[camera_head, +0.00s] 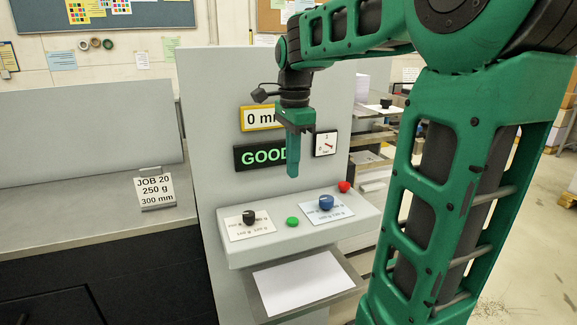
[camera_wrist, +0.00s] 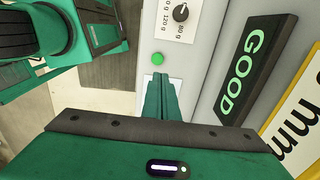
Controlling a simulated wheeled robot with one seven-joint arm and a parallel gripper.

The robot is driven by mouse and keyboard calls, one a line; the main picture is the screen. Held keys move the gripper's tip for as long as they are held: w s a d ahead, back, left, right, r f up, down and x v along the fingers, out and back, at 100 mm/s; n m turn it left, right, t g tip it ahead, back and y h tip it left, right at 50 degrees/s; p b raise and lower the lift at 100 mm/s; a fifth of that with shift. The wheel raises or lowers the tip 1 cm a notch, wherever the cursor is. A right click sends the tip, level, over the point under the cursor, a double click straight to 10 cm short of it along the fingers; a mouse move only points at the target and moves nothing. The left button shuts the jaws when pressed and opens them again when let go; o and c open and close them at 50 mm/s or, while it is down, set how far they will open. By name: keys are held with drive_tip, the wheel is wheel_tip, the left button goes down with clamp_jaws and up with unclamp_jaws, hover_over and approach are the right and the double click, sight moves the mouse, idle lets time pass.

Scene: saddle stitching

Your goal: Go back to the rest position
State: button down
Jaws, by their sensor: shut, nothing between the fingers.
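My gripper (camera_head: 292,170) is shut and empty. It points down in the air in front of the machine's upright panel (camera_head: 215,120), partly covering the GOOD display (camera_head: 262,155). In the wrist view the shut green fingers (camera_wrist: 162,82) show above the control shelf, near the green button (camera_wrist: 158,58). In the head view the green button (camera_head: 292,221) sits between a black knob (camera_head: 248,216) and a blue knob (camera_head: 326,202). No contact with the shelf shows.
A red button (camera_head: 344,186) is at the shelf's right end. White paper lies on a tray (camera_head: 350,290) below. A yellow-framed display (camera_head: 248,118) and a dial gauge (camera_head: 326,144) are on the panel. A JOB 20 card (camera_head: 155,189) stands on the left counter.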

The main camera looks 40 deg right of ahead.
idle(0.4)
drive_tip(key=s+a+f+n, duration=0.1)
drive_tip(key=s+f+n, duration=0.6)
drive_tip(key=s, duration=0.3)
drive_tip(key=s+f+n, duration=0.7)
drive_tip(key=s, duration=0.4)
drive_tip(key=shift+s+a+n, duration=0.2)
drive_tip(key=shift+a+n, duration=0.15)
drive_tip(key=shift+n, duration=0.05)
drive_tip(key=shift+f, duration=0.1)
drive_tip(key=shift+w+f, duration=0.25)
drive_tip(key=shift+w, duration=0.35)
idle(1.8)
